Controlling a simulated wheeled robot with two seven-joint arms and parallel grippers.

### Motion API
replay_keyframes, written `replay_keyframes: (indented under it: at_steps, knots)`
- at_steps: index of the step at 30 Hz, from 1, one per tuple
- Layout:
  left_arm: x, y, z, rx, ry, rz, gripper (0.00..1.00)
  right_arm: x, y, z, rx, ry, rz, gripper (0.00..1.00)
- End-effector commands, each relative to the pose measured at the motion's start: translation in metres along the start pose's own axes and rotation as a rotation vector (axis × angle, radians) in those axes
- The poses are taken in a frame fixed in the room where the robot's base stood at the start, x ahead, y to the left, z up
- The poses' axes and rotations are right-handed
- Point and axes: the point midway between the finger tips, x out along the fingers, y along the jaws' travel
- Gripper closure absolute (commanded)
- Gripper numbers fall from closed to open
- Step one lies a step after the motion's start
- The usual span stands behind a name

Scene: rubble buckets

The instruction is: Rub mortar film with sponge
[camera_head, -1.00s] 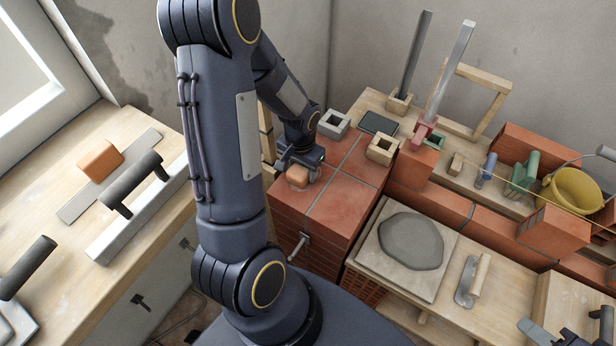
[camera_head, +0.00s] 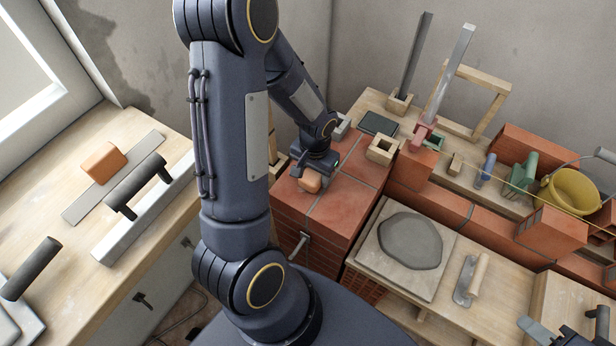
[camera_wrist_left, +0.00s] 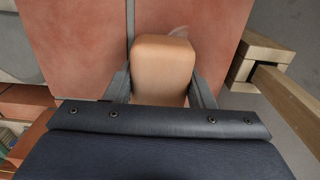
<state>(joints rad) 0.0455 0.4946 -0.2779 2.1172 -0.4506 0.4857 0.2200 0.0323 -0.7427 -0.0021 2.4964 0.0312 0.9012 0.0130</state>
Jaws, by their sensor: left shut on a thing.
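My left gripper (camera_head: 313,174) is shut on an orange-tan sponge (camera_head: 309,182) over the red brick-topped block (camera_head: 340,198). In the left wrist view the sponge (camera_wrist_left: 162,68) sits between the two fingers of the gripper (camera_wrist_left: 161,90), low at the red top surface (camera_wrist_left: 70,40). I cannot tell whether it presses on the surface. A faint pale smear, perhaps mortar film (camera_wrist_left: 178,31), shows just past the sponge's far edge. The sponge and gripper hide the surface under them.
A mortar board (camera_head: 392,284) with grey mortar lies to the right. A yellow bucket (camera_head: 571,191) stands far right. Another orange block (camera_head: 104,162) lies on the left bench.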

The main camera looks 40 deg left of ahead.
Motion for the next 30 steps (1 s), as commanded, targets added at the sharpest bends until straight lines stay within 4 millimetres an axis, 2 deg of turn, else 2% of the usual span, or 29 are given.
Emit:
replay_keyframes:
  at_steps: [8, 19, 30]
  knots:
    - [-0.003, 0.0, 0.0, 0.0, 0.001, 0.0, 0.76, -0.002, -0.001, -0.001, 0.0, 0.0, 0.0, 0.64]
    - [-0.041, 0.0, 0.0, 0.001, 0.001, 0.0, 0.76, -0.026, -0.012, -0.013, 0.0, 0.0, 0.0, 0.64]
    - [-0.04, 0.0, 0.0, 0.0, 0.001, 0.0, 0.76, -0.025, -0.011, -0.012, 0.0, 0.0, 0.0, 0.64]
